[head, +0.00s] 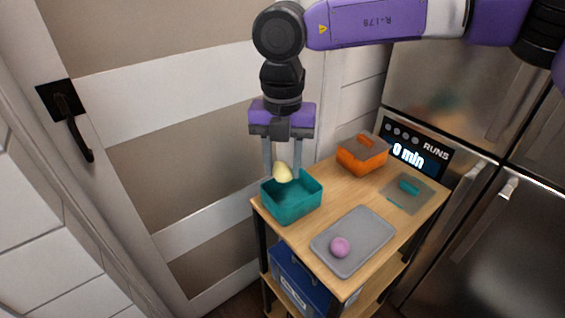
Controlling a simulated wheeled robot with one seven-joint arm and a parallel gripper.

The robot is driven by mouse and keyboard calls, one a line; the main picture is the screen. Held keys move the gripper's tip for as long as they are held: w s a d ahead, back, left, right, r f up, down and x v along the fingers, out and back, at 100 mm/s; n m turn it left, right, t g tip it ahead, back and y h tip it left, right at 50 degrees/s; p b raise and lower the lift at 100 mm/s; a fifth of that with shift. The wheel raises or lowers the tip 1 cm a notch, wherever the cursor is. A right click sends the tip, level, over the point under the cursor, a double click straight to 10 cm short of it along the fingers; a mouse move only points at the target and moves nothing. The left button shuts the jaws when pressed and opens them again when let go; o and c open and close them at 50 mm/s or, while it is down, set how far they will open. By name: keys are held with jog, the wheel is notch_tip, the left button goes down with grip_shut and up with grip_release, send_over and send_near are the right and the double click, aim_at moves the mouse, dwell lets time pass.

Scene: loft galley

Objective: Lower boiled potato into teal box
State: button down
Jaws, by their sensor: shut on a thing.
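The boiled potato (283,173) is pale yellow and sits between the fingertips of my gripper (283,171). My gripper points straight down and is shut on the potato. The teal box (292,208) stands open at the left back of the wooden cart top. The potato is over the box's opening, near its back rim. From this angle I cannot tell whether its underside is below the rim. The box floor is partly hidden by the front walls.
A grey tray (358,232) with a pink round thing (340,247) lies at the front. An orange box (362,158) with a grey lid stands at the back. A teal-handled lid (408,194) lies at right. A blue crate (299,281) is below.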

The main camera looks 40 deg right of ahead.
aim_at(283, 165)
jog(key=shift+f+b, duration=1.85)
jog(key=shift+f, duration=0.6)
jog(key=c, duration=0.8)
grip_release()
notch_tip(283, 165, up, 8)
jog(key=shift+s+r+p, duration=0.1)
jog(key=shift+p, duration=0.5)
